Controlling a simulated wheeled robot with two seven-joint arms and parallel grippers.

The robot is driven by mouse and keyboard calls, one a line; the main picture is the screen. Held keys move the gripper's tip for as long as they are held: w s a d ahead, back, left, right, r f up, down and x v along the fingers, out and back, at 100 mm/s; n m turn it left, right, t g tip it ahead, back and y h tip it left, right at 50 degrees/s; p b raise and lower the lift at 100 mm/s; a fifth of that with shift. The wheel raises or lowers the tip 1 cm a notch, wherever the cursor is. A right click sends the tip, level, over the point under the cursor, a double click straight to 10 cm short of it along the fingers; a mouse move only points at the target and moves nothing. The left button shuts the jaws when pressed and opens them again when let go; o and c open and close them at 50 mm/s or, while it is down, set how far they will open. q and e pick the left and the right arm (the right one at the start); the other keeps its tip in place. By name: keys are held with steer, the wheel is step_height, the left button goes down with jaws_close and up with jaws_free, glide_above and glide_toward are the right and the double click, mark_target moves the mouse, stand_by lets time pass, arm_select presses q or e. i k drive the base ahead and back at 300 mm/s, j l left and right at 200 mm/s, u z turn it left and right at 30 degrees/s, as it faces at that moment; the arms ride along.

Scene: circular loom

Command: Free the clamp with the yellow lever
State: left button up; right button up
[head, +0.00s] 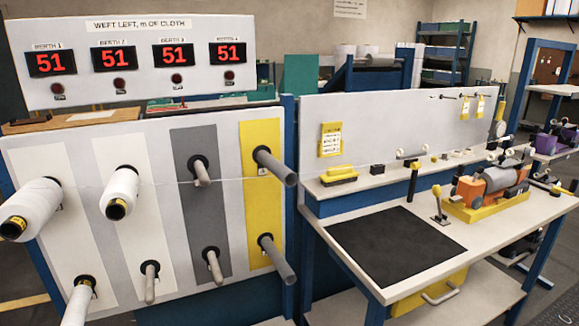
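A short lever with a yellow knob (436,190) stands upright, leaning slightly, on a small grey base on the right-hand bench. It is just left of a yellow block (486,207). An orange and dark device with a grey cylinder (499,178) sits on that block. I cannot tell from here how the lever joins the block or whether the clamp is tight. Neither of my grippers is in view.
The bench (455,245) has a black mat (395,246) left of the lever. A black handled tool (413,180) and a yellow brush (339,175) are by the raised shelf. At left, a panel (22,158) carries pegs and white spools (119,192), below displays reading 51.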

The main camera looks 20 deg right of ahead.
mark_target(436, 189)
steer(key=z, duration=1.65)
steer(key=i+l, duration=0.15)
steer(key=l, duration=0.15)
steer(key=i+l+z, duration=0.1)
steer(key=i+l, duration=0.05)
steer(key=l, duration=0.1)
